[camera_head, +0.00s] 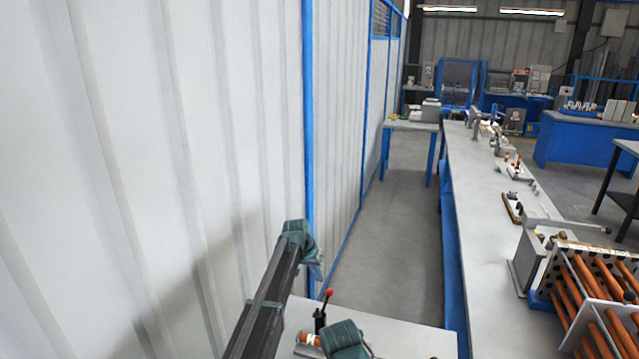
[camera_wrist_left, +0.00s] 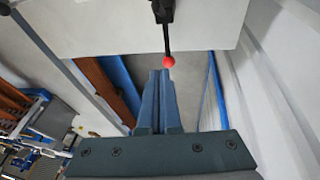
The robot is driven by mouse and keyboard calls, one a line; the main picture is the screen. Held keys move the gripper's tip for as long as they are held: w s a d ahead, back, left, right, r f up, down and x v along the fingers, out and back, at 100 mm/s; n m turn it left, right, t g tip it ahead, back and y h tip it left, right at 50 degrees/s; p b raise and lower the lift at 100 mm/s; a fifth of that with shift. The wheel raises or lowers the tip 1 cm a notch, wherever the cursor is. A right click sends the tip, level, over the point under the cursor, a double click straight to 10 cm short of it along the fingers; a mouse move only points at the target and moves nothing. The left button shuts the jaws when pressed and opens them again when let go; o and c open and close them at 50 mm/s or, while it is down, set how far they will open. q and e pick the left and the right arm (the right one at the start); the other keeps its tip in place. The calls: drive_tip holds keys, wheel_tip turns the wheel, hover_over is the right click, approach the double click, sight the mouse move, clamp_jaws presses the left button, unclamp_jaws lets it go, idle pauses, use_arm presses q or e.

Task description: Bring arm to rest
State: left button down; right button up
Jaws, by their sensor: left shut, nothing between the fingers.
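My left arm (camera_head: 268,300) rises from the lower left in the head view, close to the white corrugated wall, and bends at a teal joint. Another teal part of it shows at the bottom edge; the fingers cannot be made out there. In the left wrist view my left gripper (camera_wrist_left: 160,76) is shut, its two blue-grey fingers together with nothing between them. A red-knobbed lever (camera_wrist_left: 168,58) appears just beyond the fingertips; I cannot tell how far apart they are. My right gripper is in neither view.
The lever (camera_head: 322,310) stands on a white table (camera_head: 410,338) at the bottom. The corrugated wall (camera_head: 130,150) is close on the left. A long bench (camera_head: 480,210) and a rack of orange-brown tubes (camera_head: 590,290) are on the right. The aisle floor (camera_head: 395,230) is clear.

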use_arm(q)
drive_tip(key=s+a+f+g+y, duration=0.1)
drive_tip(key=s+a+y, duration=0.1)
drive_tip(key=s, duration=1.9)
drive_tip(key=s+a+f+g+y+b, duration=0.1)
drive_tip(key=s+a+g+y, duration=0.1)
drive_tip(key=s, duration=1.8)
drive_tip(key=shift+s+a, duration=0.4)
drive_tip(key=shift+a, duration=0.05)
drive_tip(key=shift+f, duration=0.1)
